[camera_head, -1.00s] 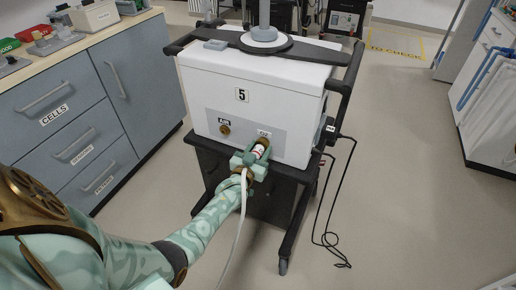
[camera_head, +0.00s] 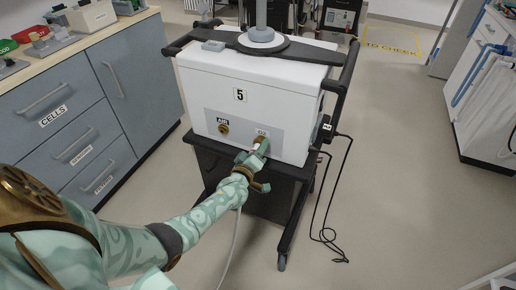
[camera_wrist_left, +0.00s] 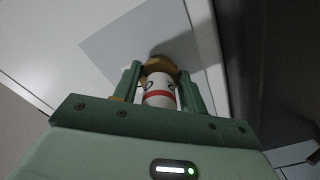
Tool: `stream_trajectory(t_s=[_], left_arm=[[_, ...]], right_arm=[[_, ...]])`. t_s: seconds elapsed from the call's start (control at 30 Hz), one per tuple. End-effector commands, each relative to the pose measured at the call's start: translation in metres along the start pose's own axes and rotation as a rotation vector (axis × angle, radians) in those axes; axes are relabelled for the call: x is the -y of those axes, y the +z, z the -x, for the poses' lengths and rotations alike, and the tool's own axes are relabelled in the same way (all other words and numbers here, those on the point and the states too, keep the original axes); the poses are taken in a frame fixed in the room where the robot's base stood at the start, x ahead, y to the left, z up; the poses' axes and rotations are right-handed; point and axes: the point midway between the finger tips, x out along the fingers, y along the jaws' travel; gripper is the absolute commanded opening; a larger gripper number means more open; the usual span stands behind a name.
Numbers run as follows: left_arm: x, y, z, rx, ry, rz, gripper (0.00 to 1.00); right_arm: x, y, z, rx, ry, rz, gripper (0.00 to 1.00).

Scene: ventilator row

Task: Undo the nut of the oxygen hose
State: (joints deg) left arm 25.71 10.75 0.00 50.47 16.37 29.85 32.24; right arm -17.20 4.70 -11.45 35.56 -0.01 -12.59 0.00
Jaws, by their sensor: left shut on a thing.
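The ventilator (camera_head: 255,85), a white box marked 5, stands on a dark cart. Its grey front panel has a brass AIR port (camera_head: 223,129) and, to the right, the oxygen port, largely covered by my left gripper (camera_head: 257,151). In the left wrist view, the brass nut (camera_wrist_left: 160,65) sits against the panel between the fingertips of my left gripper, which is shut on it. The white hose end with a red band (camera_wrist_left: 159,96) lies between the fingers. The pale oxygen hose (camera_head: 236,232) hangs below my wrist. My right gripper is not in view.
Blue-grey drawers (camera_head: 75,125) with a cluttered counter stand at the left. A black cable (camera_head: 330,205) hangs from the ventilator's right side to the floor. Dark cart handles (camera_head: 347,85) flank the box. The floor in front and to the right is open.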

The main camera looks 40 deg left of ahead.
Motion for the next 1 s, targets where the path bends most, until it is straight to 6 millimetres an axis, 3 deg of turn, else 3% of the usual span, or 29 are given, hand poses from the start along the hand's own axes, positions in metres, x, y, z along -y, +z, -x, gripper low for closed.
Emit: stream_trajectory(t_s=[0.6, 1.0], left_arm=[[-0.0003, 0.0015, 0.001, 0.004, -0.004, 0.577, 0.19], [-0.0014, 0.0007, 0.001, 0.003, -0.005, 0.855, 0.19]], right_arm=[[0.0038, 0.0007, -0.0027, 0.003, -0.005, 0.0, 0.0], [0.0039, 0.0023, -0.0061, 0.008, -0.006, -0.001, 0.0]])
